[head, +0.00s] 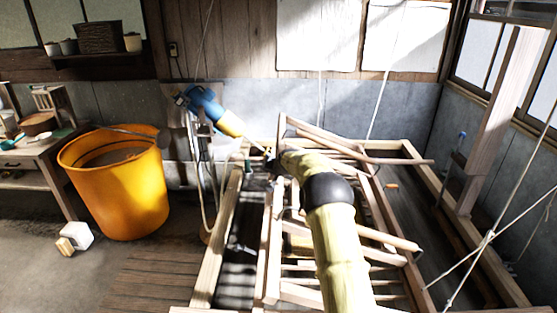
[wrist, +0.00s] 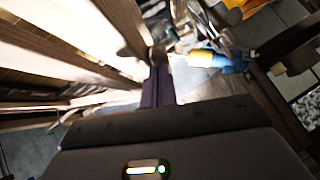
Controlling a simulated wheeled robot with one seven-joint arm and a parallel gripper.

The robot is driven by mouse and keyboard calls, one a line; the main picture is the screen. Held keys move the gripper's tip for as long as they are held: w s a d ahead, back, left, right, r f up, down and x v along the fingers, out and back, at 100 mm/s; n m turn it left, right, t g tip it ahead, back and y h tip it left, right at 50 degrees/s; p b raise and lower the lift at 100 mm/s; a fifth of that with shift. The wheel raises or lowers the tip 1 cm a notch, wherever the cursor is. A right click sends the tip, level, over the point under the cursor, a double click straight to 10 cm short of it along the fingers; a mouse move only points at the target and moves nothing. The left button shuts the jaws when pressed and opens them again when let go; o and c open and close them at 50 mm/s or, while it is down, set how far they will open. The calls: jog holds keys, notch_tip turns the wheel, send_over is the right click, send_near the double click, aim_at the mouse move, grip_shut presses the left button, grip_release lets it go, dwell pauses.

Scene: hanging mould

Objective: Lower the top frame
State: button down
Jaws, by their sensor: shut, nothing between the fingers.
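The wooden mould, with slats and several rails, fills the middle of the head view, and its top frame (head: 340,147) has rounded handle bars. A post of it stands up at the frame's far left corner. How far the top frame is raised is hard to tell. My gripper (head: 273,166) is at the left side of the frame, small and dark, partly hidden by my pale yellow arm. In the wrist view my gripper's dark fingers (wrist: 159,58) are together, with nothing seen between them, close to pale wooden bars (wrist: 75,70). Whether they touch the wood is unclear.
An orange tub (head: 125,195) stands on the left beside a worktable (head: 38,155). A blue and yellow object (head: 208,104) is behind the mould's left end. Ropes (head: 488,237) hang and cross at the right. A wooden post (head: 497,120) stands by the right wall.

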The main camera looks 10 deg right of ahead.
jog(key=a+f+b, duration=0.3)
jog(key=f+b, duration=0.2)
jog(key=f, duration=0.5)
jog(key=w+a+f+h+b, duration=0.1)
jog(key=a+f+b, duration=0.2)
jog(key=f, duration=0.8)
jog(key=shift+w+a+f+n+b, duration=0.2)
jog(key=shift+f+n+b, duration=0.15)
jog(key=shift+b, duration=0.55)
jog(key=shift+s+f+g, duration=0.1)
jog(key=shift+g, duration=0.2)
jog(key=s+a+r+b, duration=0.1)
jog(key=s+r, duration=0.5)
jog(key=r, duration=0.6)
jog(key=shift+s+a+b, duration=0.25)
jog(key=shift+s+b, duration=0.05)
jog(key=shift+b, duration=0.15)
